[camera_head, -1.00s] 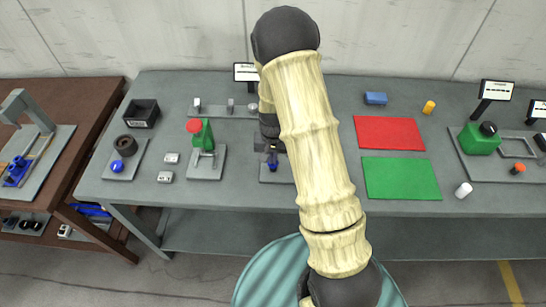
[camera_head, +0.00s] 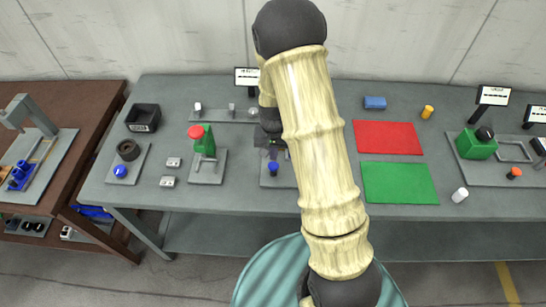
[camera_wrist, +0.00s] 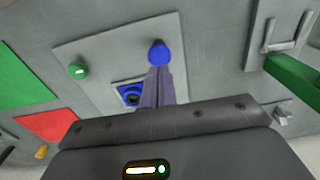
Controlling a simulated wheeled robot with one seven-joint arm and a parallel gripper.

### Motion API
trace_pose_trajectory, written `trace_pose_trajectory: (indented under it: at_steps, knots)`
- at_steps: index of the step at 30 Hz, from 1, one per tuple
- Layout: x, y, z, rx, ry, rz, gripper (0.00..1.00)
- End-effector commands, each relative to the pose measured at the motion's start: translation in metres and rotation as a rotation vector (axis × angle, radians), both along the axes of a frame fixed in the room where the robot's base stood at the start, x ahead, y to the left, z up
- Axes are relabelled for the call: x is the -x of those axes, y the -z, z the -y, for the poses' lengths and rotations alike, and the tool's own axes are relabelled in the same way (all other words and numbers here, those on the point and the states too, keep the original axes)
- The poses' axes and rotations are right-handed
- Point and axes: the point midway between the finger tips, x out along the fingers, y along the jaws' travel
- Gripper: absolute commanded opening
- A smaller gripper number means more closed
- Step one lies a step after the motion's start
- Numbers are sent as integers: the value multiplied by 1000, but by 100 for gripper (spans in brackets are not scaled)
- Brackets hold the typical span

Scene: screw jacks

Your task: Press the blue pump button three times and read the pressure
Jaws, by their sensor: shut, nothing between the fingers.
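A round blue button (camera_wrist: 157,52) stands on a grey plate (camera_wrist: 100,45) in the wrist view. The button also shows at the near edge of the table in the head view (camera_head: 273,168). My gripper (camera_wrist: 157,72) is shut and empty, its fingertips right at the button's edge; I cannot tell whether they touch it. The same plate carries a green knob (camera_wrist: 78,69) and a blue square part with a dark round centre (camera_wrist: 130,93), partly behind my fingers. A small display (camera_head: 247,77) stands at the back; its text is too small to read. My arm hides much of the plate in the head view.
A fixture with a green lever and red knob (camera_head: 196,132) stands left of the plate. A red mat (camera_head: 388,138) and a green mat (camera_head: 400,184) lie to the right. A black bin (camera_head: 143,117) and small blocks are further left.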

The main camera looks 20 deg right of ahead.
Motion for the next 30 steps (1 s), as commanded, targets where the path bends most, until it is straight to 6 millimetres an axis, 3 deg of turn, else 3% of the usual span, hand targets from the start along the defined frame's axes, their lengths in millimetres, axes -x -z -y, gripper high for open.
trace_pose_trajectory:
  at_steps: [15, 30]
  knots:
    - [-2, -78, -1, 0, -3, 7, 0]
    - [-1, -85, 0, 0, -1, 4, 0]
